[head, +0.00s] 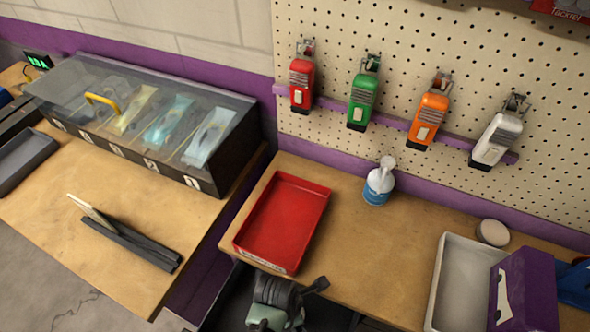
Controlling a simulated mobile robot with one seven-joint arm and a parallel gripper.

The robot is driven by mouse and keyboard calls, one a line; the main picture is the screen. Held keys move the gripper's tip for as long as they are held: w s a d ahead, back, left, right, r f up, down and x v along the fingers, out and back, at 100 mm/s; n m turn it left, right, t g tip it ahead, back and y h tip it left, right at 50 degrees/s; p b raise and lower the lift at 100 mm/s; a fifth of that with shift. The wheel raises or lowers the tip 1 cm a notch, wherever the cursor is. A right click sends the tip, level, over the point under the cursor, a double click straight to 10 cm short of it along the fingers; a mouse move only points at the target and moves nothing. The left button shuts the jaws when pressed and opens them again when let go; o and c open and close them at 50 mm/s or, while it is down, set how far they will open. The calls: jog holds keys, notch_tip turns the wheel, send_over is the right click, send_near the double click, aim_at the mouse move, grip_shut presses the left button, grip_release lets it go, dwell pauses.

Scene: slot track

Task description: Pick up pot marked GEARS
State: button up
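I cannot read the word GEARS on anything in view. A small blue and white pot or bottle (379,185) with a white top stands upright on the right-hand bench, near the wall; its label is too small to read. A low round beige item (493,232) sits further right, with no readable mark. A dark grey mechanism at the bottom edge, in front of the bench, looks like my gripper (280,294).
A red tray (284,222) lies left of the bottle. A grey-white bin (463,277) and a purple box (523,291) stand at right. Several coloured tools hang on the pegboard (420,55). A clear-lidded case (150,120) stands on the left bench. Bench around the bottle is clear.

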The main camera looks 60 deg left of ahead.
jog(key=shift+f, duration=0.15)
jog(key=c, duration=1.4)
grip_shut()
